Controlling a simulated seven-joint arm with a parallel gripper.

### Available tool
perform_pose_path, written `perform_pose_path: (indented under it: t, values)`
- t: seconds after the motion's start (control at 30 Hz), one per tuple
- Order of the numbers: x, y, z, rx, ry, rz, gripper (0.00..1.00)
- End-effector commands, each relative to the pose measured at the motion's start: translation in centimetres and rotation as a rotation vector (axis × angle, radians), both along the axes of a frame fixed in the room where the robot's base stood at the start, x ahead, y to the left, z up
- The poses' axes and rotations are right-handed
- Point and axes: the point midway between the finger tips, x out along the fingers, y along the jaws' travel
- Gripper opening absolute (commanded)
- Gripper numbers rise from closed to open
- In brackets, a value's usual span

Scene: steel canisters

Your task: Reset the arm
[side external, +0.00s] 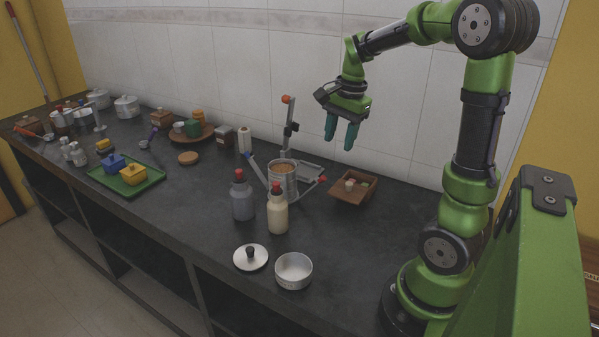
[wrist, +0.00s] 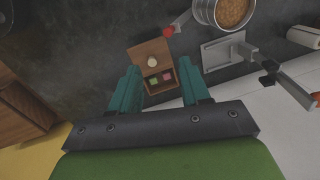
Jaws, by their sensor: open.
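My gripper (side external: 342,130) has two teal fingers, held apart and empty, pointing down high above the dark counter (side external: 395,215). In the wrist view my gripper (wrist: 160,92) is open, with a small wooden box (wrist: 139,56) showing below and between its fingers. The same wooden box (side external: 347,201) stands on the counter near the wall in the side view, with small items in it. A steel canister (side external: 284,184) with brown contents stands left of the box, and its rim shows at the top of the wrist view (wrist: 203,18).
A lid (side external: 250,258) and an empty steel pot (side external: 294,271) sit near the front edge. A stand with clamps (side external: 290,128) rises behind the canister. Several pots, jars and a green tray (side external: 152,181) fill the left.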

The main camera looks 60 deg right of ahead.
Motion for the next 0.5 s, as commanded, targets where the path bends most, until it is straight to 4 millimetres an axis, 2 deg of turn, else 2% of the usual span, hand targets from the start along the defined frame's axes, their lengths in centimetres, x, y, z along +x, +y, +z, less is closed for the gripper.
perform_pose_path:
  t: [0.03,0.17,0.3,0.4,0.5]
  values:
    - [0.2,2.5,0.4,-0.013,-0.057,0.155,0.46]
    - [0.2,8.7,1.3,-0.08,-0.194,0.538,0.46]
    - [-1.4,15.6,2.2,-0.199,-0.349,0.93,0.46]
    - [-3.0,19.3,2.5,-0.282,-0.431,1.123,0.46]
    - [-4.4,21.5,2.8,-0.331,-0.486,1.216,0.46]
